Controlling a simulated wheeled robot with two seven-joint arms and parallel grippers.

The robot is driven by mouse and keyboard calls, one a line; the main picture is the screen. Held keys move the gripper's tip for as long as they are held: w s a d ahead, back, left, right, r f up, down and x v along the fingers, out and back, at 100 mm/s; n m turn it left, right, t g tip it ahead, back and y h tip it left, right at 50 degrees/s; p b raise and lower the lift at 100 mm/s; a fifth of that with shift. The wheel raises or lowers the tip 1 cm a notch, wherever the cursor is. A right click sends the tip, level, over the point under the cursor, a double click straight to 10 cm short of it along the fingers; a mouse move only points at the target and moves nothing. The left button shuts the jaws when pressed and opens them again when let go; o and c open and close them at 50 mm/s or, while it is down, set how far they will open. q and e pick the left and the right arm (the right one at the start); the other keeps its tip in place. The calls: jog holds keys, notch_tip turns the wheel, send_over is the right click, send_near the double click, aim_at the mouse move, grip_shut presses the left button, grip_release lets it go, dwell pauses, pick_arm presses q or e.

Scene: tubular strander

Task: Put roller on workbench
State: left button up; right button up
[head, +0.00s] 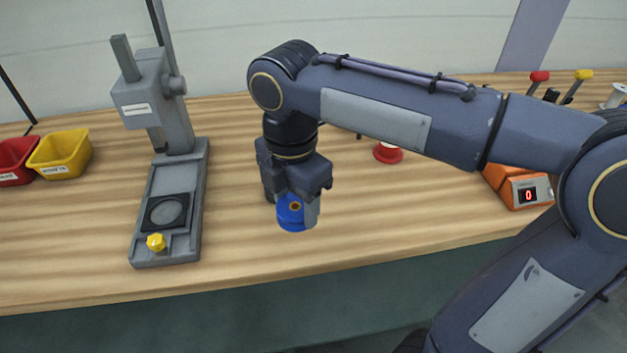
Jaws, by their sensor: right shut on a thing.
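The workbench (82,245) has a striped wooden top that runs across the head view. My right gripper (296,205) points down over the front middle of it, shut on a blue roller (291,217) with an orange-ringed centre. The upper part of the roller is hidden by the jaws. I cannot tell whether the roller touches the bench top or hangs just above it. My left gripper is not in view.
A grey press stand (180,180) with a yellow knob stands left of the roller. Red (14,160) and yellow (62,153) bins sit at far left. A red spool (387,153) and an orange device with a display (528,194) are to the right. Bench around the roller is clear.

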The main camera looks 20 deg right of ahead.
jog(key=w+d+f, duration=0.1)
jog(key=d+f, duration=0.1)
jog(key=d, duration=0.1)
jog(key=w+d+f, duration=0.2)
jog(key=d+f, duration=0.1)
jog(key=d, duration=0.1)
jog(key=w+d+f+b, duration=0.1)
jog(key=w+d+f, duration=0.1)
jog(key=d+f, duration=0.1)
jog(key=shift+w+d+f, duration=0.1)
jog(key=shift+d+f, duration=0.15)
jog(key=shift+w+d+f, duration=0.1)
jog(key=shift+d+f, duration=0.05)
jog(key=shift+f, duration=0.8)
jog(key=shift+d+f, duration=0.1)
jog(key=shift+f, duration=0.8)
jog(key=shift+f+b, duration=0.1)
jog(key=shift+b, duration=0.2)
jog(key=o, duration=1.4)
